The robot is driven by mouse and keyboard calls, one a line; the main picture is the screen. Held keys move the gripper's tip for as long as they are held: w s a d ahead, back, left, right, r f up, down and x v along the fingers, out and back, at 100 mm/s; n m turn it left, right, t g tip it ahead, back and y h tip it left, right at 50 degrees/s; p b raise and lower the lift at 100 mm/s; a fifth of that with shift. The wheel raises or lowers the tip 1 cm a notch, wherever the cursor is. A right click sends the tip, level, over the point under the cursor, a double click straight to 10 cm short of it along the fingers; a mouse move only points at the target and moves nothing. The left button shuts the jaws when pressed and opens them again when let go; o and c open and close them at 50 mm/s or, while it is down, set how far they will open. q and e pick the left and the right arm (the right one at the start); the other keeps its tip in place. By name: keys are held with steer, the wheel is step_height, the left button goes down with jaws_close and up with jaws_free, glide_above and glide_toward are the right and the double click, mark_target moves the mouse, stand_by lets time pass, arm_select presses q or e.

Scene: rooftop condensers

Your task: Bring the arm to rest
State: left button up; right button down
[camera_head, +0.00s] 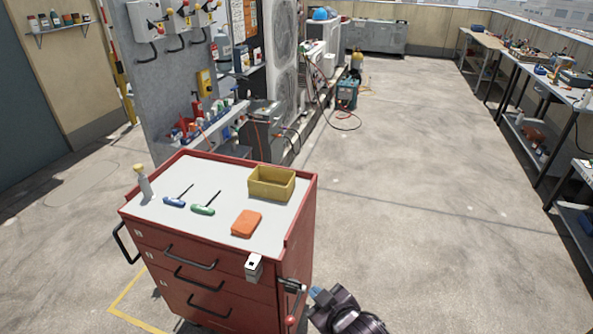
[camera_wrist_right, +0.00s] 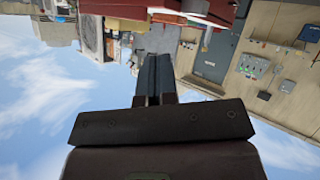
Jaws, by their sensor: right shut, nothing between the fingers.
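My right gripper (camera_head: 317,293) is at the lower middle of the head view, just right of the red tool cart's front corner. In the right wrist view its two dark fingers (camera_wrist_right: 153,78) lie together, shut with nothing between them. A dark fitting (camera_head: 291,286) on the cart's side is close to the fingertips; I cannot tell whether they touch. My left gripper is in neither view.
The red cart (camera_head: 225,270) carries a yellow bin (camera_head: 272,183), an orange box (camera_head: 246,223), a green-handled key (camera_head: 204,209), a blue-handled key (camera_head: 175,201) and a bottle (camera_head: 143,183). A white box (camera_head: 254,266) is at its front edge. Open floor (camera_head: 440,230) lies right.

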steer(key=s+d+f+m+t+h+b, duration=0.1)
steer(key=s+d+f+m+h, duration=0.15)
steer(key=d, duration=0.45)
steer(key=s+d+f+m+h, duration=0.1)
steer(key=s+d+m, duration=0.25)
steer(key=d, duration=0.35)
steer(key=s+d+f+m+t+h+b, duration=0.1)
steer(key=s+d+m+h, duration=0.1)
steer(key=s+d, duration=0.3)
steer(key=s+d+f+g, duration=0.1)
steer(key=s+d+f, duration=0.3)
steer(key=s, duration=0.1)
steer(key=shift+m+g+h, duration=0.3)
steer(key=shift+g+h, duration=0.1)
steer(key=shift+h, duration=0.05)
steer(key=shift+a, duration=0.2)
